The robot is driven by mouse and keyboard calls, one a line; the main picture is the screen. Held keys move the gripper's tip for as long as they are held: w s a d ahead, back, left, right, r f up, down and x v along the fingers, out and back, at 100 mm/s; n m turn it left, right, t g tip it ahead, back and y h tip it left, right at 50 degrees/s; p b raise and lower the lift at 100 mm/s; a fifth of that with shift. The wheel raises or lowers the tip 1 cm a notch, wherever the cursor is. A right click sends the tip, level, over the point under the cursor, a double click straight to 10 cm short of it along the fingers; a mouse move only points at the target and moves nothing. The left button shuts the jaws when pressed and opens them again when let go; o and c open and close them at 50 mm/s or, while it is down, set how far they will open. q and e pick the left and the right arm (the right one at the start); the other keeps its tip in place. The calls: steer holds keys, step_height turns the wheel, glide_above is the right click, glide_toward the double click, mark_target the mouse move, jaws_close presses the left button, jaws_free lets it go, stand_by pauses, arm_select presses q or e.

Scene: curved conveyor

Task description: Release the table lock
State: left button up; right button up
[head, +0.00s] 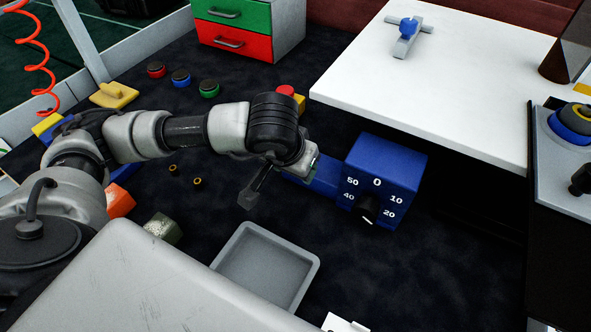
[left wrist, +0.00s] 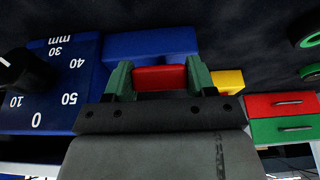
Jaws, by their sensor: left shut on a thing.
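My left gripper (head: 312,163) is low over the dark surface beside a blue box (head: 384,172) with a black dial knob and numbers. In the left wrist view a red block-like piece (left wrist: 160,78) sits between the two green fingertips (left wrist: 158,84), and the gripper is shut on it. I cannot tell if this piece is the table lock. In the head view the piece is hidden by the gripper. A blue slab (head: 325,180) lies by the box and shows just beyond the fingertips in the wrist view (left wrist: 150,44). My right gripper is not in view.
A white table top (head: 450,85) with a grey T-shaped piece (head: 405,45) is at upper right. A grey tray (head: 268,262) lies below the gripper. A red and green drawer unit (head: 250,28), several round buttons and a yellow block with a red top (head: 290,95) stand behind.

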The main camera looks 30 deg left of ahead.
arm_select(q)
steer(key=shift+r, duration=0.1)
steer(key=o, duration=1.3)
steer(key=shift+s+r, duration=0.15)
steer(key=shift+r, duration=0.3)
steer(key=p+v, duration=0.1)
steer(key=v, duration=0.8)
steer(key=shift+s+r, duration=0.2)
steer(key=shift+r, duration=0.15)
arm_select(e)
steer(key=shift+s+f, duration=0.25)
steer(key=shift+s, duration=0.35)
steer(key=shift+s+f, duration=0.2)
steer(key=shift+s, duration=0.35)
